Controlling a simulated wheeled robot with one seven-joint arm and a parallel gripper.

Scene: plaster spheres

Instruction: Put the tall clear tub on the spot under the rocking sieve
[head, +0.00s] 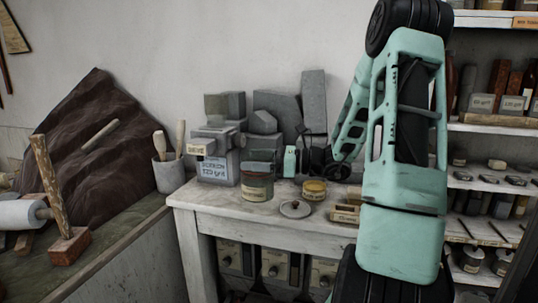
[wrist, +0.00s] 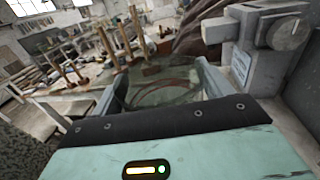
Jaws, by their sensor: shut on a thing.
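The tall clear tub (wrist: 165,92) is between the fingers of my gripper (wrist: 163,84) in the wrist view. I look through its greenish see-through wall at a reddish ring-like line. My gripper is shut on it. In the head view the held end of my arm is over the back of the white bench, partly hidden behind my own arm; the tub is hard to make out there. A grey boxy device with a label (head: 218,165) stands left of my gripper; it also shows at the right of the wrist view (wrist: 243,50). I cannot tell whether it is the rocking sieve.
A labelled dark jar (head: 257,187), a yellow-labelled tin (head: 314,190) and a round lid (head: 295,209) sit near the front of the bench (head: 225,203). Grey blocks (head: 280,115) stand behind. A pot of tools (head: 168,175) is at left, shelves (head: 490,128) at right.

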